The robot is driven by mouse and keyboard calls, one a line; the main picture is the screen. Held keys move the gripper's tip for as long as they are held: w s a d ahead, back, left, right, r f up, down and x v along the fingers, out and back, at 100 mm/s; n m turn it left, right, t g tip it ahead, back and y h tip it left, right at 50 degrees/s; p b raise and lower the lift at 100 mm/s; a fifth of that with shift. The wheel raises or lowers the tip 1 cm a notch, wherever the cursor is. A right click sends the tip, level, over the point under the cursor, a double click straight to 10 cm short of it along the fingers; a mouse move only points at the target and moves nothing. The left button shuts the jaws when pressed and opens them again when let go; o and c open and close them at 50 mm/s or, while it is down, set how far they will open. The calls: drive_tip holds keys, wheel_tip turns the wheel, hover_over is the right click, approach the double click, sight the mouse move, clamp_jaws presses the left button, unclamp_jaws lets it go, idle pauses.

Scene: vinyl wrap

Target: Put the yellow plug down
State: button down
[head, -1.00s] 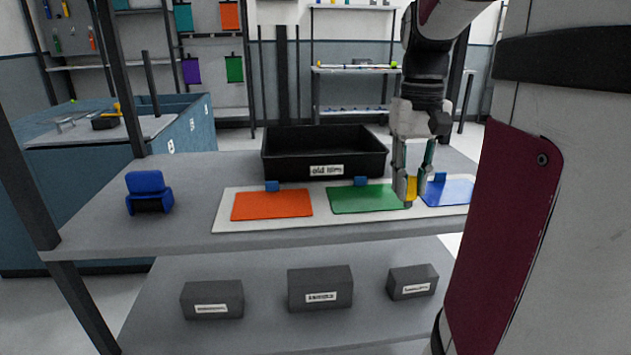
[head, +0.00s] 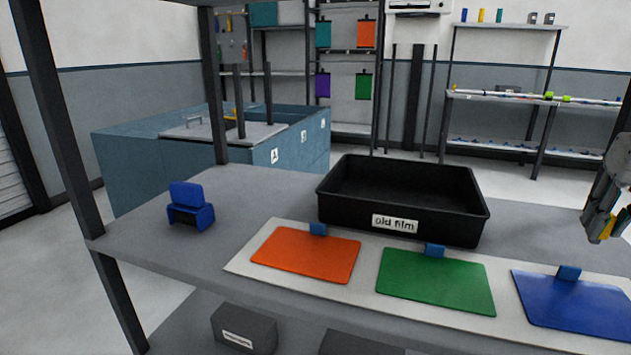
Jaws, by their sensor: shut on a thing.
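My gripper (head: 608,222) is at the right edge of the head view, partly cut off by the frame. It is shut on the yellow plug (head: 606,231), of which only a small yellow part shows between the fingers. The gripper and plug appear above the shelf top, up and to the right of the blue sheet (head: 577,302). The view does not show clearly how far above the surface the plug is.
A white board (head: 258,259) carries an orange sheet (head: 306,254), a green sheet (head: 436,280) and the blue sheet, each with a blue clip. Behind it stands an open black "old film" tray (head: 345,209). A blue holder (head: 190,206) stands left; grey surface (head: 262,190) beside it is clear.

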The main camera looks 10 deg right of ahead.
drive_tip(key=w+d, duration=0.1)
drive_tip(key=d, duration=0.1)
drive_tip(key=w+d, duration=0.2)
drive_tip(key=w+d+f+b, duration=0.1)
drive_tip(key=w+d, duration=0.1)
drive_tip(key=shift+w+d, duration=0.2)
wheel_tip(320, 180, down, 3)
drive_tip(key=shift+f+b, duration=0.2)
drive_tip(key=shift+b, duration=0.6)
drive_tip(key=c, duration=1.4)
unclamp_jaws()
drive_tip(key=shift+r, duration=0.15)
